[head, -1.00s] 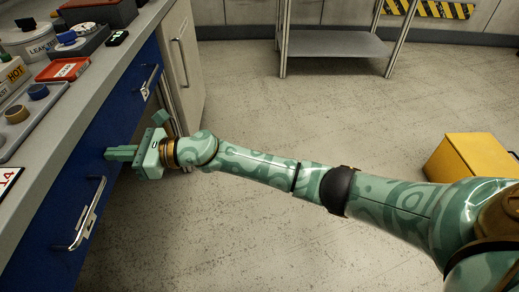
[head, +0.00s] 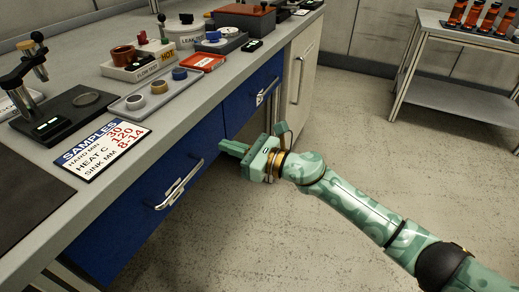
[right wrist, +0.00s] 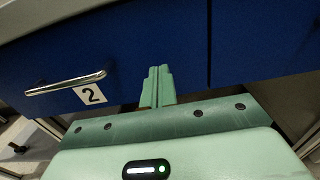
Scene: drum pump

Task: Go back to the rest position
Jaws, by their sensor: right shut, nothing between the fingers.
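My right gripper (head: 235,149) is in the middle of the head view, beside the blue drawer fronts under the bench. Its fingers point left toward the drawers and are together with nothing between them. In the right wrist view the shut fingers (right wrist: 157,88) stand in front of a blue drawer front (right wrist: 150,40). To their left is a drawer handle (right wrist: 66,83) with a label "2". The fingers are clear of that handle; whether they touch the drawer front I cannot tell. My left gripper is not in view.
The bench (head: 200,120) fills the left side and carries a SAMPLES card (head: 103,147), a grey tray (head: 130,109), a red tray (head: 205,63) and instruments. A drawer handle (head: 180,187) sticks out nearby. A metal shelf cart (head: 455,100) stands at right. The floor between is clear.

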